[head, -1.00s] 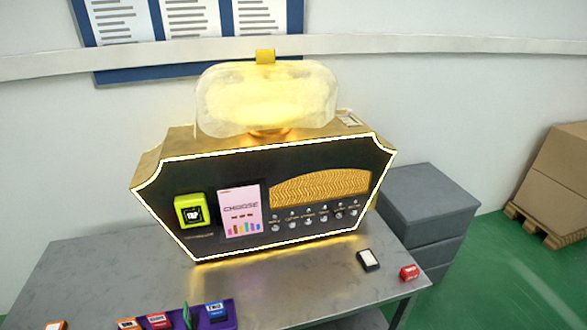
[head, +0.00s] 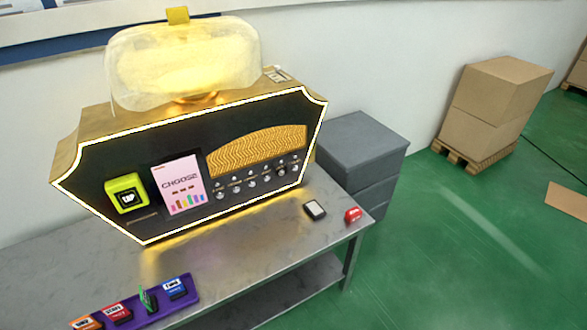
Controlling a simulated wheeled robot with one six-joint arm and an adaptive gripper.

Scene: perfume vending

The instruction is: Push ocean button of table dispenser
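The table dispenser (head: 130,160) stands on the grey metal table (head: 230,260). It has a black front with a lit outline and a glowing perfume-bottle shape (head: 185,60) on top. A row of small round silver buttons (head: 251,187) runs along the lower right of its front, below a gold wavy panel (head: 258,152). Small labels sit above the buttons, too small to read, so I cannot tell which one is ocean. My gripper is not in view.
A purple tray (head: 152,318) with several coloured blocks lies at the table's front left. A white-topped dark block (head: 315,210) and a red block (head: 353,215) lie near the right edge. Grey boxes (head: 365,145) stand behind right.

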